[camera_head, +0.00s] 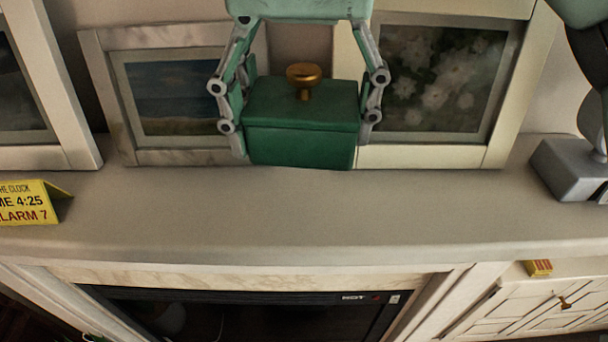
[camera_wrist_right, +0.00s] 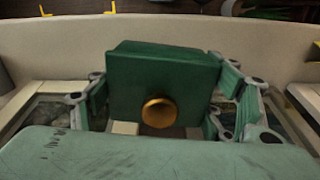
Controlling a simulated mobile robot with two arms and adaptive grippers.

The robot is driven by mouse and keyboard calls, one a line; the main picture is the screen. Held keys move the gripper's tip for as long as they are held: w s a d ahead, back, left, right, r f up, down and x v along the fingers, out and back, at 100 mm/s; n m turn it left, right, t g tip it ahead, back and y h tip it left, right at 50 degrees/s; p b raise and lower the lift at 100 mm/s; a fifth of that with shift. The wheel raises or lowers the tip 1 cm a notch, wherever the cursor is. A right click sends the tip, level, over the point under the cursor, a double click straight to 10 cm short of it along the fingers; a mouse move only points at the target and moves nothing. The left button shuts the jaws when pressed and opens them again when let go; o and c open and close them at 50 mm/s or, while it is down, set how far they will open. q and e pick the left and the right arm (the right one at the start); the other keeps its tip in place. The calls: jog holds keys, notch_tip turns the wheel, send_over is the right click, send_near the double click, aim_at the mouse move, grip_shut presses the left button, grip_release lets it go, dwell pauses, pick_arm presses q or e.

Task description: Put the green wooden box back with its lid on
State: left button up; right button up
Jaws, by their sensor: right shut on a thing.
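The green wooden box (camera_head: 302,146) is in the middle of the head view, upright in front of the picture frames at the back of the mantel shelf. Its lid (camera_head: 268,98) with a round brass knob (camera_head: 304,76) is on top. My right gripper (camera_head: 300,138) comes down from above, its fingers shut on the box's left and right sides. The wrist view also shows the box (camera_wrist_right: 165,75) between the fingers, with the knob (camera_wrist_right: 159,112) facing the camera. Whether the box's underside touches the shelf I cannot tell. My left gripper is not in view.
Framed pictures lean at the back: a seascape (camera_head: 180,92), white flowers (camera_head: 440,85), and another at the far left. A yellow sign (camera_head: 28,203) stands at left, a grey base (camera_head: 572,172) at right. The shelf's front middle (camera_head: 300,215) is clear; its edge drops off below.

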aim_at(304, 211)
notch_tip(304, 211, down, 3)
jog(key=shift+w+r+p, duration=0.1)
jog(key=shift+r+p, duration=0.05)
jog(key=shift+p, duration=0.25)
jog(key=f, duration=0.1)
jog(key=s+f, duration=0.1)
jog(key=f, duration=0.1)
jog(key=shift+s+p, duration=0.15)
jog(key=shift+p, duration=0.25)
jog(key=shift+f, duration=0.35)
jog(key=f, duration=0.1)
jog(key=f+p, duration=0.1)
jog(key=f, duration=0.1)
jog(key=shift+w+f, duration=0.2)
jog(key=shift+w, duration=0.15)
jog(key=shift+s, duration=0.1)
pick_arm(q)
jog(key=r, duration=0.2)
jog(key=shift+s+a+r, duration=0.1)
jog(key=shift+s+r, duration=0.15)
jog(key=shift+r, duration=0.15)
pick_arm(e)
jog(key=shift+f, duration=0.1)
jog(key=o, duration=1.3)
jog(key=shift+c, duration=0.2)
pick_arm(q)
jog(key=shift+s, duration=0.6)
